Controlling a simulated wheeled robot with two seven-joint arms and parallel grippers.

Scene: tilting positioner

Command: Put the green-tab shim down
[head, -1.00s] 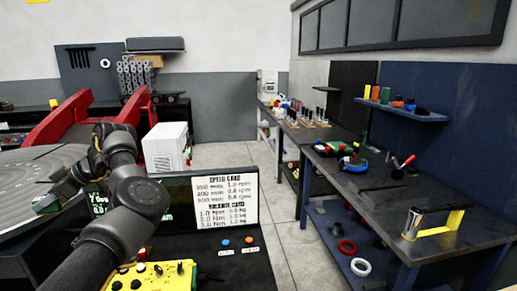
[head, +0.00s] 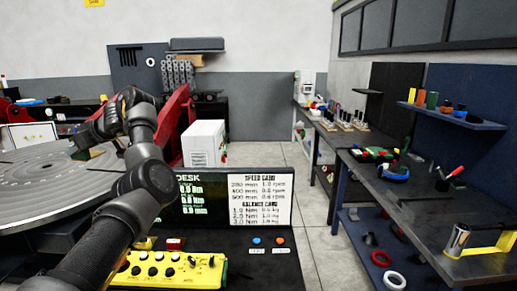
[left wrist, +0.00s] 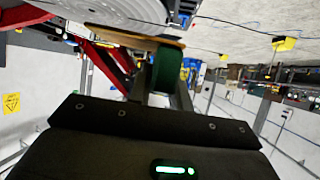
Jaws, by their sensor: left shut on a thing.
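My left gripper (head: 84,132) is over the far side of the grey round table (head: 40,190) in the head view, partly hidden by its own wrist. In the left wrist view the green tab of the shim (left wrist: 168,68) sits at the fingers of my left gripper (left wrist: 165,82), which is shut on it. A flat tan plate (left wrist: 132,37) joins the tab and reaches left. The grey table shows beyond it at the top. I cannot tell whether the plate touches the table. My right gripper is out of view.
A control desk with a screen and speed card (head: 262,200) and a yellow button panel (head: 175,270) stand in front. Red positioner arms (head: 177,115) rise behind the table. A white cabinet (head: 204,145) stands beside them. A dark workbench (head: 420,200) with tools runs along the right.

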